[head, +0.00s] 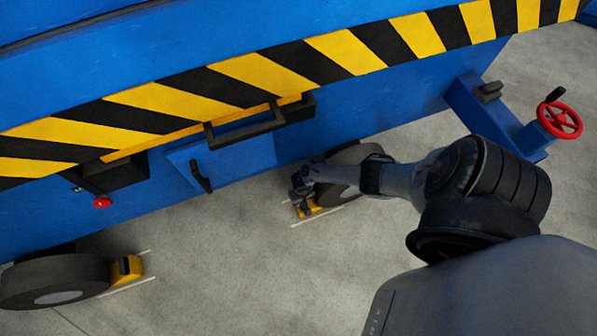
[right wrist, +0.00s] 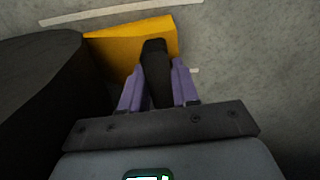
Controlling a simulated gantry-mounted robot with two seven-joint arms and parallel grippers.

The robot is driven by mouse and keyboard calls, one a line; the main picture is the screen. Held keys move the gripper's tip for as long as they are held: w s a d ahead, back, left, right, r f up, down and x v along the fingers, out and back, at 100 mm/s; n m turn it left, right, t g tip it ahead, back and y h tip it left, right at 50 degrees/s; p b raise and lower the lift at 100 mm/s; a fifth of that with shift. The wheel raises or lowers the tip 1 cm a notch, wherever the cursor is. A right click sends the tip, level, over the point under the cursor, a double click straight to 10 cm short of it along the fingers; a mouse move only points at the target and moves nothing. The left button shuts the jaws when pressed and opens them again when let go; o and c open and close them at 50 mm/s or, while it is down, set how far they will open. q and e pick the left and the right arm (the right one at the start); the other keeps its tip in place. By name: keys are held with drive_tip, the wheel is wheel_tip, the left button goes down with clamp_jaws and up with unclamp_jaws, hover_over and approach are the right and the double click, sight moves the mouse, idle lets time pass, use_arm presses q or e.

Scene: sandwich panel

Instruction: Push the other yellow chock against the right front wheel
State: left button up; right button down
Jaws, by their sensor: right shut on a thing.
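The yellow chock (head: 314,209) stands on the floor beside the right front wheel (head: 338,194), on its left side. In the right wrist view the chock (right wrist: 112,48) has a black upright handle (right wrist: 155,72), and the dark wheel (right wrist: 40,85) is right up beside it. Whether they touch or a thin gap is left, I cannot tell. My right gripper (head: 301,184) is over the chock. Its two purple fingers (right wrist: 157,85) are shut on the black handle. My left gripper is not in view.
Another yellow chock (head: 128,269) sits at the left wheel (head: 60,278). The blue cart body (head: 370,118) with a striped edge and a black handle bar (head: 245,129) overhangs the wheels. A red handwheel (head: 561,120) sticks out at the right. The floor (head: 215,265) between the wheels is clear.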

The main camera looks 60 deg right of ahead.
drive_tip(key=shift+s+d+f+p, duration=0.1)
drive_tip(key=shift+s+d+p, duration=0.35)
drive_tip(key=shift+s+d, duration=0.5)
idle(1.0)
drive_tip(key=c, duration=0.8)
unclamp_jaws()
drive_tip(key=shift+s, duration=0.1)
drive_tip(key=shift+o, duration=0.2)
drive_tip(key=shift+a+r+p, duration=0.25)
drive_tip(key=shift+r+p, duration=0.8)
drive_tip(key=shift+p, duration=0.05)
drive_tip(key=r+p, duration=0.4)
drive_tip(key=shift+w+a+r+p, duration=0.25)
drive_tip(key=shift+w+r+p, duration=0.1)
drive_tip(key=shift+p, duration=0.05)
drive_tip(key=shift+w+a+r+p, duration=0.15)
drive_tip(key=shift+w+r+p, duration=0.15)
drive_tip(key=shift+r+p, duration=0.5)
drive_tip(key=shift+w+a, duration=0.1)
drive_tip(key=shift+w, duration=0.1)
drive_tip(key=shift+a, duration=0.1)
